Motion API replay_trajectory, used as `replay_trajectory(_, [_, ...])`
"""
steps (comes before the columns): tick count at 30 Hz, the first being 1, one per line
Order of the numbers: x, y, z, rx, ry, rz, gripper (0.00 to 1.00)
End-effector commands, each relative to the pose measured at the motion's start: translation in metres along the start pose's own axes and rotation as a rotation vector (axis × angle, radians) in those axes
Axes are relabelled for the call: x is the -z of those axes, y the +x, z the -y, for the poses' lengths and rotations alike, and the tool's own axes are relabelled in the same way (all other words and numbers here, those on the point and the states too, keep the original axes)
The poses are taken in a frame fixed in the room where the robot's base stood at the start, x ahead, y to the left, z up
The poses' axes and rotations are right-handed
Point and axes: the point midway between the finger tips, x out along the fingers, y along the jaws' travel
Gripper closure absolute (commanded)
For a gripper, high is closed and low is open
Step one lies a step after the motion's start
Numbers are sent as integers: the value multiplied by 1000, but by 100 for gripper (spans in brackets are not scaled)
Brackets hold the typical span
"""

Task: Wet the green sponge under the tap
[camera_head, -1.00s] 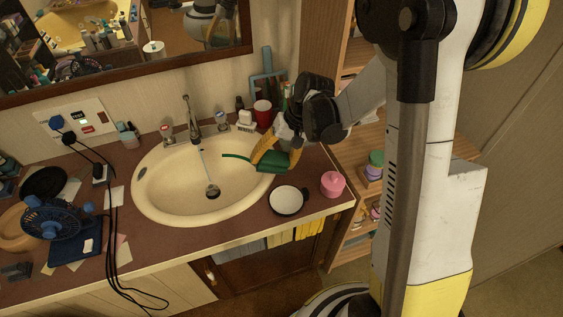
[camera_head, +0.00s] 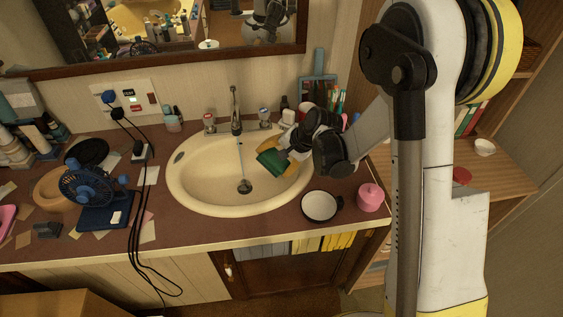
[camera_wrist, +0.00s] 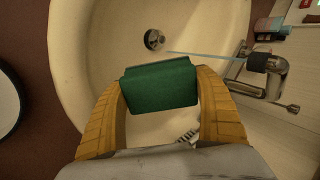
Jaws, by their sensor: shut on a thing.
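The green sponge (camera_head: 272,161) is held by my gripper (camera_head: 277,158) over the right side of the cream sink basin (camera_head: 205,193). In the wrist view, the yellow fingers of my gripper (camera_wrist: 161,85) are shut on the two ends of the sponge (camera_wrist: 160,88). The metal tap (camera_head: 236,110) stands at the back rim and also shows in the wrist view (camera_wrist: 262,62). A thin bluish water stream (camera_head: 241,155) runs from it towards the drain (camera_head: 244,187). The sponge is right of the stream and appears apart from it.
Tap handles (camera_head: 210,122) stand on either side of the tap. A white dark-rimmed bowl (camera_head: 319,206) and a pink jar (camera_head: 370,197) stand right of the basin. A blue fan (camera_head: 86,186) and black cables (camera_head: 137,205) lie left. The basin's left half is clear.

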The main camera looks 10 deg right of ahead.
Motion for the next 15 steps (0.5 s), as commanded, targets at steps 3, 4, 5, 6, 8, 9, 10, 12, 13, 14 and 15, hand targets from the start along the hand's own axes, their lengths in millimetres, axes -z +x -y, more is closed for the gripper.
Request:
replay_trajectory(3, [0, 11, 9, 0, -2, 0, 46])
replay_trajectory(4, [0, 14, 11, -1, -3, 1, 46])
replay_trajectory(5, [0, 16, 13, -1, -2, 1, 46])
replay_trajectory(6, [0, 20, 16, -1, -2, 1, 46])
replay_trajectory(8, [0, 25, 20, -1, -2, 2, 46])
replay_trajectory(9, [0, 28, 22, -1, -2, 1, 46])
replay_trajectory(10, [0, 31, 24, 0, -2, 1, 46])
replay_trajectory(12, [0, 37, 30, 0, -2, 2, 46])
replay_trajectory(13, [0, 40, 32, 0, -2, 1, 46])
replay_trajectory(14, [0, 42, 34, 0, -2, 1, 46])
replay_trajectory(15, [0, 46, 36, 0, -2, 1, 46])
